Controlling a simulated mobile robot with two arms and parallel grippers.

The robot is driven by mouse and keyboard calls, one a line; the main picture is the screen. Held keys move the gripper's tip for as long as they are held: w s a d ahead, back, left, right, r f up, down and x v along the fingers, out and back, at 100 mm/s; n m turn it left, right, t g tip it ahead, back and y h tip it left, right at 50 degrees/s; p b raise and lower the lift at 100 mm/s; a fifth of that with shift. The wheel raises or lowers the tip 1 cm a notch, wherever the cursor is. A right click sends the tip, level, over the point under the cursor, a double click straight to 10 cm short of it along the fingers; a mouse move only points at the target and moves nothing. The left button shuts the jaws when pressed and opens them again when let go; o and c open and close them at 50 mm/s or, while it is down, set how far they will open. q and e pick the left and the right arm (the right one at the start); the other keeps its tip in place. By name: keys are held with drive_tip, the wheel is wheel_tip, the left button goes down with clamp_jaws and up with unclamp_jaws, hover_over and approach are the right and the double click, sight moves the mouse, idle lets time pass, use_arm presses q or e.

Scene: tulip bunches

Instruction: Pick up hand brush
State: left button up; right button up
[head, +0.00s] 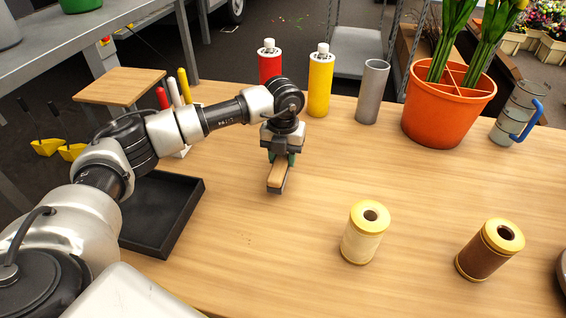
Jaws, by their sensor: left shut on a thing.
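My left gripper (281,160) reaches over the middle of the wooden table and points down. It is shut on the hand brush (277,175), a small piece with a light wooden top and dark sides. The brush's front end sticks out toward the camera below the fingers; its rear is hidden by the gripper. I cannot tell whether the brush touches the table or hangs just above it. My right gripper is not in view.
A black tray (186,237) lies left, partly behind my arm. Red (270,66) and yellow (320,85) bottles, a grey cylinder (372,92) and an orange tulip pot (440,115) stand behind. Cream (362,240) and brown (480,258) spools stand front right. The table's middle front is clear.

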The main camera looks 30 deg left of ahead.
use_arm(q)
wheel_tip(320, 180, up, 2)
drive_tip(key=shift+r, duration=0.1)
drive_tip(key=s+d+r, duration=0.3)
drive_tip(key=d+r, duration=0.3)
drive_tip(key=d, duration=0.5)
drive_tip(key=shift+s+d+r+b, duration=0.15)
drive_tip(key=shift+r+b, duration=0.1)
drive_tip(key=shift+b, duration=0.05)
